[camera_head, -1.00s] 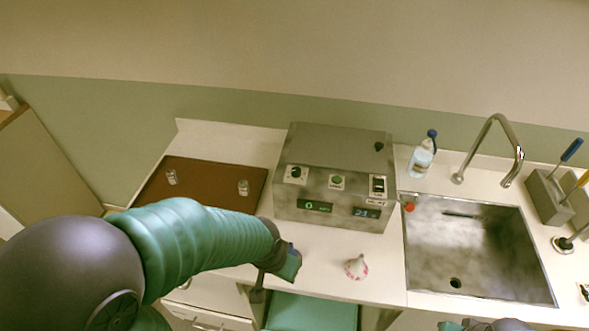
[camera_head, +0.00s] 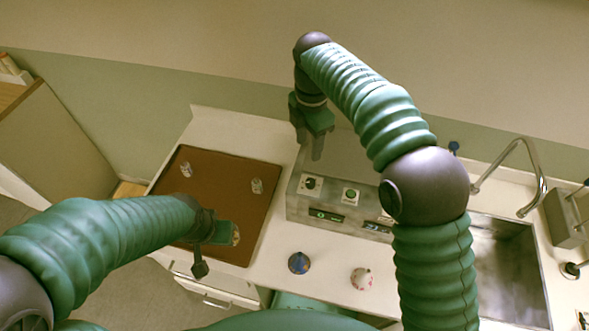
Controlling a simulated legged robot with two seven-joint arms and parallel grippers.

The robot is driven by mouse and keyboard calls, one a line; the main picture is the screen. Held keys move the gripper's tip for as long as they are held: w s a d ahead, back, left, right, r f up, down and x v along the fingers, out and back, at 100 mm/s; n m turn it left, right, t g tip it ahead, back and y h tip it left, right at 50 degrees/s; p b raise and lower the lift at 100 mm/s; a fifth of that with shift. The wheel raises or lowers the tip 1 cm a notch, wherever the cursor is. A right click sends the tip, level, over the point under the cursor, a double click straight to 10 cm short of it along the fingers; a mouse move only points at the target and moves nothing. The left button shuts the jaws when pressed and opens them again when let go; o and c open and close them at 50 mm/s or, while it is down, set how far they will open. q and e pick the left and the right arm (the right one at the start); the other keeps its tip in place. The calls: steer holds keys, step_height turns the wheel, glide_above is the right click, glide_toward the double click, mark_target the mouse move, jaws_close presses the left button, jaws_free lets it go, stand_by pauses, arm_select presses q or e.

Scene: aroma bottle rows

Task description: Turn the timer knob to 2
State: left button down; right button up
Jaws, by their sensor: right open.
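The grey metal box (camera_head: 340,170) stands on the counter. Its front panel has a black knob (camera_head: 311,184) on a white plate at the left, with a green button (camera_head: 350,195) beside it. The number the knob points to is too small to read. A small green display (camera_head: 326,215) sits below. My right gripper (camera_head: 309,146) is open and points down over the box's back left part, above and apart from the knob. My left gripper (camera_head: 218,250) is at the brown tray's front right, beside a small clear bottle (camera_head: 236,235); its fingers are unclear.
Two more small clear bottles (camera_head: 186,170) (camera_head: 257,186) stand on the brown tray (camera_head: 215,175). A blue-topped object (camera_head: 299,263) and a white-and-pink one (camera_head: 361,279) stand on the front counter. The sink (camera_head: 505,260) and faucet (camera_head: 530,160) are at right. My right arm covers the box's right part.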

step_height(320, 180, down, 4)
steer(key=d, duration=0.2)
steer(key=p, duration=0.2)
glide_above(310, 181)
steer(key=d, duration=0.1)
step_height(310, 181, down, 5)
steer(key=shift+s+r, duration=0.1)
steer(key=shift+s, duration=0.05)
steer(key=f, duration=0.2)
steer(key=a+f+p, duration=0.1)
steer(key=f, duration=0.3)
steer(key=shift+a+f, duration=0.15)
steer(key=shift+a, duration=0.2)
steer(key=shift+a+f, duration=0.1)
steer(key=shift+f, duration=0.1)
steer(key=shift+d+f, duration=0.15)
steer(key=shift+d, duration=0.35)
steer(key=shift+c, duration=0.3)
steer(key=shift+d, duration=0.25)
steer(key=c, duration=1)
arm_select(q)
steer(key=r, duration=0.1)
steer(key=d+r, duration=0.1)
steer(key=r, duration=0.1)
steer(key=shift+w+d+r, duration=0.1)
steer(key=shift+d+r, duration=0.15)
steer(key=shift+r, duration=0.1)
arm_select(e)
steer(key=shift+a, duration=0.35)
jaws_close()
